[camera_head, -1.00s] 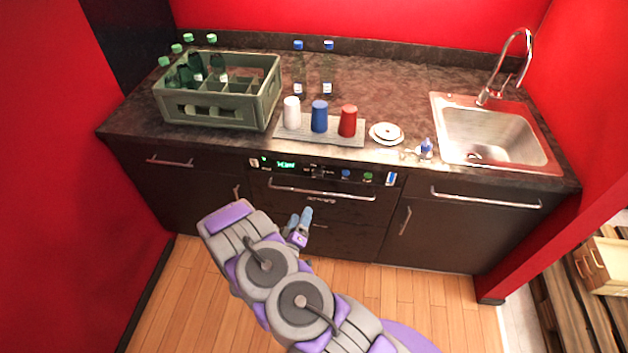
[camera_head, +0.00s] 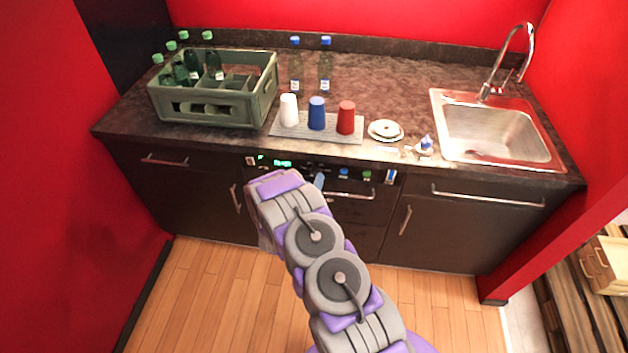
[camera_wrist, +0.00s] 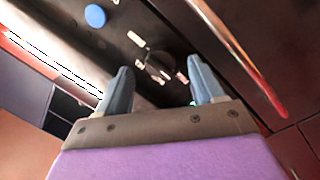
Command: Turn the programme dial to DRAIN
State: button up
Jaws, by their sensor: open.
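The programme dial (camera_wrist: 156,66) is a dark round knob on the black dishwasher panel, with small white labels around it. In the wrist view it sits between and beyond my two blue-grey fingertips. My gripper (camera_wrist: 161,76) is open, with nothing between its fingers; a gap to the dial appears to remain. The labels are too blurred to read, so I cannot tell the dial's setting. In the head view my arm reaches the dishwasher front, and one fingertip (camera_head: 319,181) shows just below the panel (camera_head: 310,168). The rest of the gripper is hidden.
The dishwasher handle (camera_head: 350,194) runs below the panel and close to my gripper in the wrist view (camera_wrist: 240,50). A blue button (camera_wrist: 95,15) is also on the panel. Above, the counter holds a bottle crate (camera_head: 215,110), cups on a mat (camera_head: 290,131) and a sink (camera_head: 490,130).

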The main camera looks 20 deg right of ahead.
aim_at(315, 173)
jog(key=shift+x, duration=1.15)
jog(key=shift+w+d, duration=0.1)
jog(key=shift+w, duration=0.2)
jog(key=c, duration=1)
